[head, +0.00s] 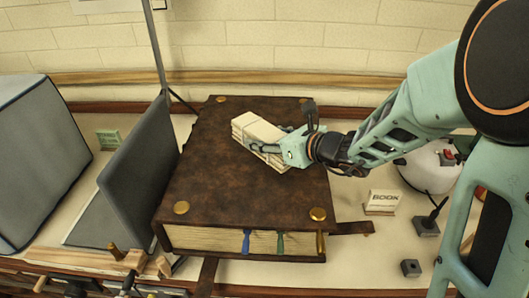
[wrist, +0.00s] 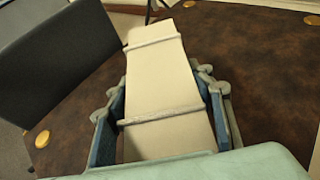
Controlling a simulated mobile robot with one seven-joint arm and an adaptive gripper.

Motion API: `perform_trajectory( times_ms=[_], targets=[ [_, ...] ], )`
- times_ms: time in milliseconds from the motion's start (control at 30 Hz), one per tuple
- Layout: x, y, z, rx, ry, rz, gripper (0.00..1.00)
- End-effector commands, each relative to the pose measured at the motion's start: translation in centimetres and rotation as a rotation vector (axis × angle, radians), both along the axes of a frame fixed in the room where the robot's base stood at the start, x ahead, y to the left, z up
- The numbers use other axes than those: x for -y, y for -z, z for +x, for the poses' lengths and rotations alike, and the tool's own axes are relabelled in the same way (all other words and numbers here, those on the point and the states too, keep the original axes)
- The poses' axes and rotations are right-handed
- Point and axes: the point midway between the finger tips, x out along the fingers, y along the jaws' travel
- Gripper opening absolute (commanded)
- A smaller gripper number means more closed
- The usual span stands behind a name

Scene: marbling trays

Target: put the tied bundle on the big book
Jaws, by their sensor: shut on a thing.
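The tied bundle (head: 258,130) is a pale, cream-white block of stacked sheets with cords around it. It is over the middle of the big book (head: 220,180), a thick brown leather-covered volume with brass studs and coloured ribbons. My gripper (head: 268,147) is shut on the bundle, coming from the right. In the wrist view the bundle (wrist: 160,90) lies between the two fingers, with two cords across it, and the book's cover (wrist: 258,60) is behind. I cannot tell whether the bundle's underside touches the cover.
A grey upright panel (head: 140,165) stands close along the book's left side, with a large grey box (head: 40,150) further left. A small block marked "BOOK" (head: 383,200) and a small dark cube (head: 410,268) lie to the right. The book's front cover area is clear.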

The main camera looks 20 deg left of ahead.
Motion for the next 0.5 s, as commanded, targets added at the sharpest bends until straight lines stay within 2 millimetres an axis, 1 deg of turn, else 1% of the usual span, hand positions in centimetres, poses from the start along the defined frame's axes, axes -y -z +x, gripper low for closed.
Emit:
perform_trajectory(
  times_ms=[200, 267, 400, 500],
  targets=[
    [-0.7, 1.0, 0.6, 0.002, 0.000, 0.003, 0.11],
    [-1.1, 1.7, 0.9, 0.001, -0.001, 0.003, 0.11],
    [-1.1, 3.7, 0.9, 0.000, -0.001, 0.002, 0.11],
    [-1.1, 4.5, 0.9, 0.002, 0.000, 0.003, 0.11]
  ],
)
